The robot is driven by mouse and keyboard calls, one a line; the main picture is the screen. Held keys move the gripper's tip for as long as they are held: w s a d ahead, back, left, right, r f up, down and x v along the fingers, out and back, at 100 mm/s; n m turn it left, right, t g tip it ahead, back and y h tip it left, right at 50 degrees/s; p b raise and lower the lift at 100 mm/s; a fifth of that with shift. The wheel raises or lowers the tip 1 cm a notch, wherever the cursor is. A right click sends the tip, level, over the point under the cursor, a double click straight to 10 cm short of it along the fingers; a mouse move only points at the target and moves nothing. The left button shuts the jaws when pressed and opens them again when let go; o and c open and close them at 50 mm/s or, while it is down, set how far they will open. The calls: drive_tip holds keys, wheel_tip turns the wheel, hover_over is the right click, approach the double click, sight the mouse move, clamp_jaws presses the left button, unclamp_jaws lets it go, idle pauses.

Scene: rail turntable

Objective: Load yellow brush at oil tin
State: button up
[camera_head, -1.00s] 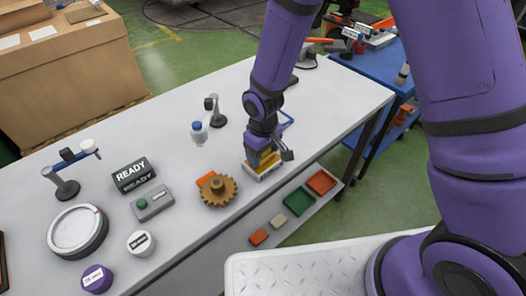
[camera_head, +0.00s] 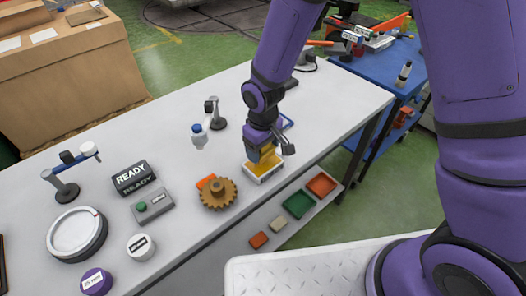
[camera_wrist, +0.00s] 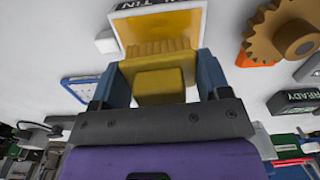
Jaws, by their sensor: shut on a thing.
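My gripper (camera_head: 264,150) is shut on a yellow brush, pointing down over the oil tin. In the wrist view my gripper (camera_wrist: 160,88) has its two blue-grey fingers on either side of the brush's yellow block (camera_wrist: 160,85), with its bristles toward the tin. The oil tin (camera_head: 262,178) is a shallow white tray with a yellow-orange inside, near the table's front edge. In the wrist view the oil tin (camera_wrist: 197,22) lies just beyond the bristles, its label partly cut off. Whether the bristles touch the oil is unclear.
A brown gear (camera_head: 218,194) stands close left of the tin, with an orange piece (camera_head: 206,181) behind it. A READY box (camera_head: 133,177) and a green-button box (camera_head: 153,205) are further left.

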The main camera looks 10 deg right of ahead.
drive_tip(key=shift+r, duration=1.9)
